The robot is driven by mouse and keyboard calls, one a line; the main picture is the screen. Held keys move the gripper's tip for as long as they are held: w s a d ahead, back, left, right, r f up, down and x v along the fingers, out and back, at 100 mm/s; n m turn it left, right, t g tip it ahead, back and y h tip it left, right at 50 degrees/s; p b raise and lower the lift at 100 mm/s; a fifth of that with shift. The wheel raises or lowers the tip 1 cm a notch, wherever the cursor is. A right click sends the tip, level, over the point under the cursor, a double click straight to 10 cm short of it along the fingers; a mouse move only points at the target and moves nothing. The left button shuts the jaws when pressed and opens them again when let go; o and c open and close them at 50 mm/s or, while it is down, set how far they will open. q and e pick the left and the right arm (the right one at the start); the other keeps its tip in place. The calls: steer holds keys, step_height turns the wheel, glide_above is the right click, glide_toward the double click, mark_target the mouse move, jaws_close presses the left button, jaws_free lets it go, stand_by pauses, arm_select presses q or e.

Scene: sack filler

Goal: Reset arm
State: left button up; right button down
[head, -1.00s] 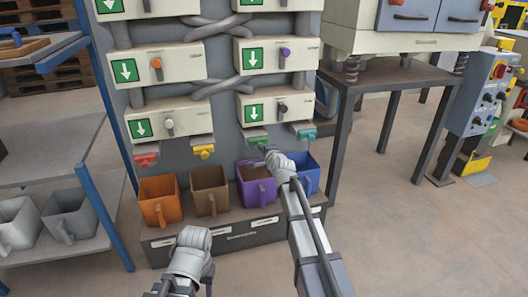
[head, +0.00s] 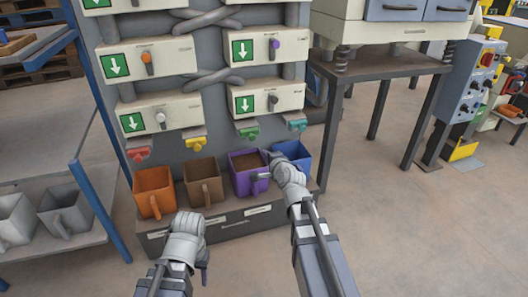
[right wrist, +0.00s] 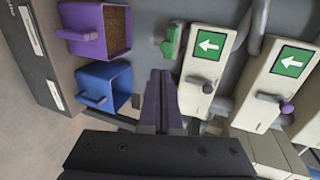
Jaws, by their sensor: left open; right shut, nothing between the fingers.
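My right gripper (head: 262,178) is in front of the purple and blue bins in the head view. In the right wrist view its fingers (right wrist: 161,100) are together and hold nothing. The purple bin (head: 246,184) has brown material in it. The blue bin (head: 303,166) is partly hidden behind my right wrist; in the right wrist view the blue bin (right wrist: 103,88) looks empty, just left of the fingers. My left arm is low in the head view, in front of the orange and brown bins; its gripper (head: 205,262) is seen from behind, its fingers mostly hidden.
An orange bin (head: 154,194) and a brown bin (head: 203,184) stand on the same dark ledge (head: 222,225). Above are coloured outlets and cream panels (head: 160,114) with green arrow signs. A shelf with grey bins (head: 66,211) is left, a metal table (head: 385,64) right.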

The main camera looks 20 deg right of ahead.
steer(key=s+a+f+n+g+y+p, duration=0.1)
steer(key=s+a+f+n+g+p, duration=0.1)
steer(key=s+a+f+n+g, duration=0.35)
steer(key=s+a+f+n+g+y+p, duration=0.1)
steer(key=s+a+f+n+g, duration=0.2)
steer(key=s+a+n, duration=0.6)
steer(key=s+a+f+n+g+h+p, duration=0.1)
steer(key=s+n+g+h, duration=0.15)
steer(key=s, duration=0.45)
steer(key=s+a+n+g+h+p, duration=0.1)
steer(key=s+a+n+g+p, duration=0.1)
steer(key=s+n+g, duration=0.35)
step_height(320, 180, up, 38)
steer(key=s+m+t+p, duration=0.1)
steer(key=s+p, duration=0.1)
steer(key=p, duration=3.5)
steer(key=shift+d+f+t, duration=0.15)
steer(key=shift+d+t, duration=0.1)
steer(key=shift+t, duration=0.1)
